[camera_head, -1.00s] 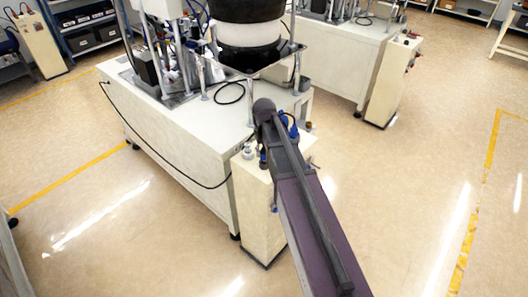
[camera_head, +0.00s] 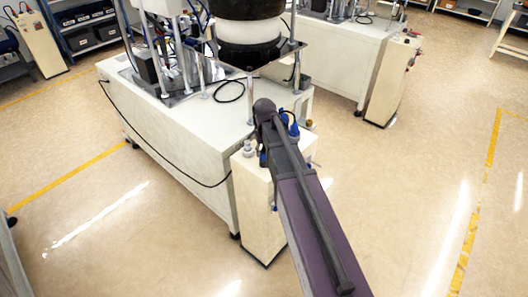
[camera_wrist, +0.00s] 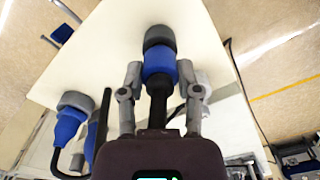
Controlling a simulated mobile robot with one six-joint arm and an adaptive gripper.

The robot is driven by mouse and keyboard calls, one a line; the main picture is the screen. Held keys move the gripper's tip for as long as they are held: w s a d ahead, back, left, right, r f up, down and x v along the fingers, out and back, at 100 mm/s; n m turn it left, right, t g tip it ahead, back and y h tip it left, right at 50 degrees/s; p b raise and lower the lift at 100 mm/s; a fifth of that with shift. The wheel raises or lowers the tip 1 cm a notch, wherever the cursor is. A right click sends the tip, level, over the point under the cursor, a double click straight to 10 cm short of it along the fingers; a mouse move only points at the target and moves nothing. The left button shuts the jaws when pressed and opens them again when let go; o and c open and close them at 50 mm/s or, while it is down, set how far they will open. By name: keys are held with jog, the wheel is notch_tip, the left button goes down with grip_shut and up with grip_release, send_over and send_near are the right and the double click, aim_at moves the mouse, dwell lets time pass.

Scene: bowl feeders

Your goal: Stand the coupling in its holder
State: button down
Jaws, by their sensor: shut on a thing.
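The coupling (camera_wrist: 159,62) has a blue body with a dark grey collar and a black lower part. In the wrist view my gripper (camera_wrist: 159,72) is shut on it, with a grey finger on each side of the blue body. The coupling is over or against a cream top surface; I cannot tell whether they touch. A grey rounded piece (camera_wrist: 203,82) shows beside the right finger; I cannot tell if it is the holder. In the head view my arm hides most of the gripper.
Another blue connector with a grey collar (camera_wrist: 71,118) and a black cable stand at the left in the wrist view. A further one (camera_wrist: 63,32) is at upper left. The cream cabinet (camera_head: 258,212) stands against the white feeder bench (camera_head: 180,150). Floor to the right is clear.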

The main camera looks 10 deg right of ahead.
jog(key=shift+f+b, duration=0.35)
jog(key=shift+f, duration=0.05)
dwell(0.4)
jog(key=shift+c, duration=1.1)
grip_release()
jog(key=shift+o, duration=1)
jog(key=shift+r, duration=0.1)
jog(key=shift+r+p, duration=3.55)
jog(key=shift+p, duration=0.1)
